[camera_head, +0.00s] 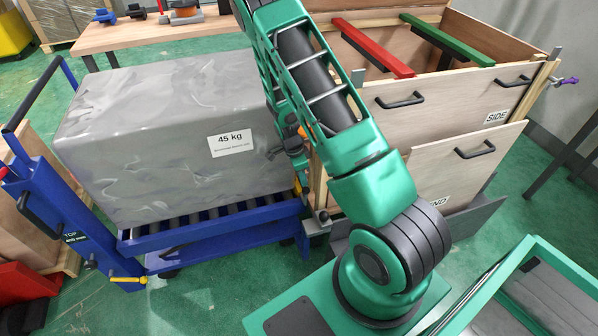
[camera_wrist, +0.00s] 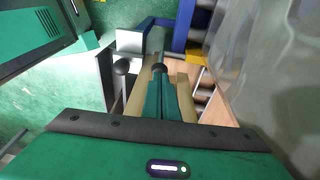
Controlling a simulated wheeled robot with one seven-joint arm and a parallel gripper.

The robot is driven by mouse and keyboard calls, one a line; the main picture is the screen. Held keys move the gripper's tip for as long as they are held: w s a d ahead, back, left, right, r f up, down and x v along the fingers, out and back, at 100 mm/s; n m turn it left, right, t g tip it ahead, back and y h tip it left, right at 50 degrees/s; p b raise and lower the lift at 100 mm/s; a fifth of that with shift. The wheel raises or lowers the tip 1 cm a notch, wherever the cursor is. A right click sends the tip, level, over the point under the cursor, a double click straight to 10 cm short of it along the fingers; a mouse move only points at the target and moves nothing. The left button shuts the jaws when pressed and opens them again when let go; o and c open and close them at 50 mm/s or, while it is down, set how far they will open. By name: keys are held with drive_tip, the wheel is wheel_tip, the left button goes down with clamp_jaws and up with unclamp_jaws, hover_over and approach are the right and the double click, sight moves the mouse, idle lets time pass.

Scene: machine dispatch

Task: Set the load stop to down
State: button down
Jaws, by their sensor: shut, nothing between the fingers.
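My gripper (camera_wrist: 160,72) shows in the wrist view as green fingers with dark tips, held together with nothing between them. In the head view my arm reaches over the narrow gap between the blue cart and the wooden crate, and hides much of it. A yellow part (camera_wrist: 197,54) shows by the blue cart frame (camera_wrist: 178,40). A yellow lever (camera_head: 128,281) sits low on the blue cart (camera_head: 225,232). I cannot tell which part is the load stop, or its position.
A wrapped grey load (camera_head: 170,130) marked 45 kg rests on the cart's rollers. The open wooden crate (camera_head: 440,110) stands right, with a red bar (camera_head: 372,47) and a green bar (camera_head: 447,40) across it. A workbench (camera_head: 165,38) stands behind. Green floor is free at front left.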

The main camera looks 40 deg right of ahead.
sight(303, 192)
drive_tip(key=shift+s+d+f, duration=0.1)
drive_tip(key=shift+d+f, duration=0.1)
drive_tip(key=shift+f, duration=0.85)
wheel_tip(303, 192, down, 5)
drive_tip(key=shift+f, duration=0.1)
drive_tip(key=shift+s+a+f, duration=0.1)
drive_tip(key=shift+s+f, duration=0.05)
drive_tip(key=shift+f, duration=0.35)
drive_tip(key=shift+r, duration=0.1)
drive_tip(key=shift+r, duration=0.1)
wheel_tip(303, 192, up, 14)
drive_tip(key=w+a, duration=0.1)
drive_tip(key=a, duration=0.1)
drive_tip(key=shift+w+a, duration=0.15)
drive_tip(key=shift+w, duration=0.2)
